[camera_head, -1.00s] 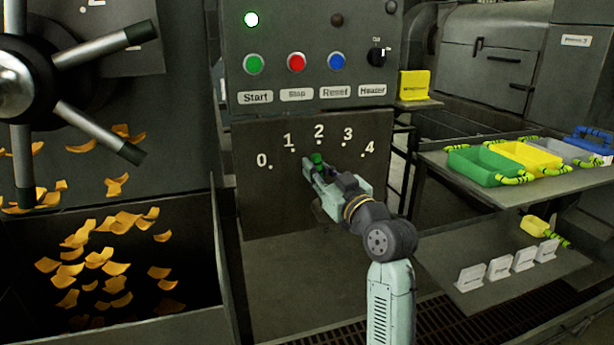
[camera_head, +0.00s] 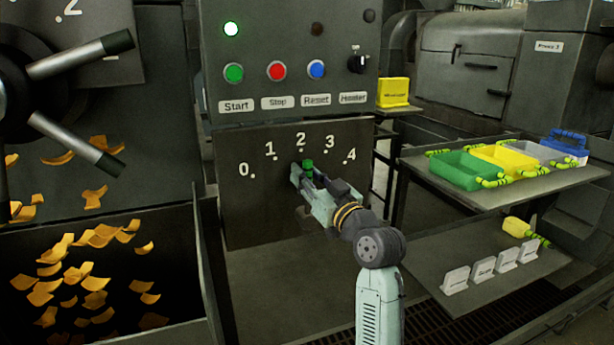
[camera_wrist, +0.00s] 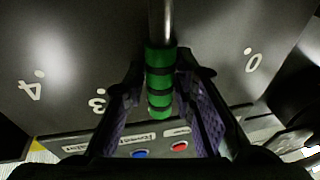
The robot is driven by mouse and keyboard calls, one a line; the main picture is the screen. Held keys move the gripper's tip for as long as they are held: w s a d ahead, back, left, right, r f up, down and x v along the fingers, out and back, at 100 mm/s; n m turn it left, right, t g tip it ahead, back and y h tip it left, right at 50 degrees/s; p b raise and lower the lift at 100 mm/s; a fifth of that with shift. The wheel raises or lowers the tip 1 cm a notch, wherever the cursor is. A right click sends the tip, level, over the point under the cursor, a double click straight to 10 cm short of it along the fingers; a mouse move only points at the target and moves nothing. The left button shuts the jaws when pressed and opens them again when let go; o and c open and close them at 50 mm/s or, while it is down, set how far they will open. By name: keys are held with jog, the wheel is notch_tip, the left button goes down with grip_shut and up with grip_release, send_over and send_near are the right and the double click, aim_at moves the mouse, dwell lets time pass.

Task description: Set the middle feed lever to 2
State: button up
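The middle feed lever has a metal rod and a green handle with black bands (camera_wrist: 160,82). In the head view its green handle (camera_head: 307,166) stands just below the 2 on the dark scale plate (camera_head: 235,215), at or very near that mark. My gripper (camera_head: 306,180) is at the handle. In the wrist view the two fingers of my gripper (camera_wrist: 161,75) lie close on either side of the handle and look shut on it. The marks 4, 3 and 0 show there; 1 and 2 are hidden.
Above the scale is a panel with Start (camera_head: 233,73), Stop (camera_head: 277,71) and Reset (camera_head: 316,69) buttons and a Heater knob (camera_head: 358,63). A spoked wheel (camera_head: 80,55) is at left over a bin of yellow flakes (camera_head: 95,285). A shelf with coloured trays (camera_head: 465,168) is at right.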

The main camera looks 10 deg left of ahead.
jog(key=shift+o, duration=1.2)
jog(key=v, duration=1.2)
